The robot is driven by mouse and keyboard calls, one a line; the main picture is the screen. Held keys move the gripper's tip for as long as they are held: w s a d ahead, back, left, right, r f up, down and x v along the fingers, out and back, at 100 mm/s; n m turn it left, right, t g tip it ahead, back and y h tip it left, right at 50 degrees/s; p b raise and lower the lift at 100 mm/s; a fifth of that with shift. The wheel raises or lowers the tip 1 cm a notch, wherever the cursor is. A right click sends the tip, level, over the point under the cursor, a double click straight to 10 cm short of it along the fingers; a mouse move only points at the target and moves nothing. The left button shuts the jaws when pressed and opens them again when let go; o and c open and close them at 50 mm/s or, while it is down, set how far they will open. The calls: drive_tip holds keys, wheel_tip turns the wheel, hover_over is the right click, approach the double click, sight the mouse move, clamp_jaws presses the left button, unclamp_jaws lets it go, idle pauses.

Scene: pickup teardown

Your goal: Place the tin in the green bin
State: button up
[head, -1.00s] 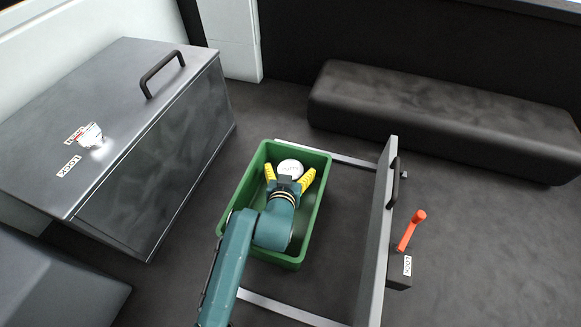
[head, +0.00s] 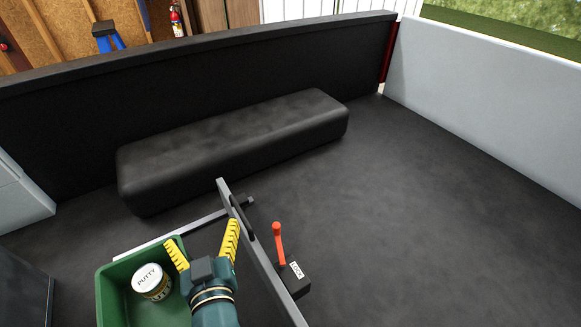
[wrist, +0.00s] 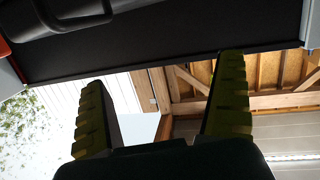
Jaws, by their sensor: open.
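The tin (head: 151,281), white-lidded and labelled PUTTY, stands inside the green bin (head: 112,268) at the lower left of the head view. It looks upright and apart from my fingers. My gripper (head: 202,248) is open and empty, with its yellow fingers spread, above the right side of the bin and to the right of the tin. The wrist view shows both fingers with nothing between them (wrist: 163,110). The bin's lower part is cut off by the frame edge.
A grey upright panel (head: 262,255) stands just right of my gripper. A black box with an orange lever (head: 279,245) is beside it. A long black cushion (head: 235,150) lies behind. The dark floor (head: 430,220) to the right is clear.

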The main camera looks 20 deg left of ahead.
drive_tip(key=w+d+r+m+t+h, duration=0.3)
drive_tip(key=d+r+m+t+h, duration=0.25)
drive_tip(key=d+r, duration=1.25)
drive_tip(key=s+d+r+m+t+h, duration=0.1)
drive_tip(key=s+d+r+t+h, duration=0.1)
drive_tip(key=d, duration=0.5)
drive_tip(key=s+d+r+m+t+h, duration=0.2)
drive_tip(key=s+d+r+h, duration=0.1)
drive_tip(key=d+r, duration=0.2)
drive_tip(key=shift+d+h, duration=0.35)
drive_tip(key=shift+d, duration=0.75)
drive_tip(key=shift+s, duration=0.1)
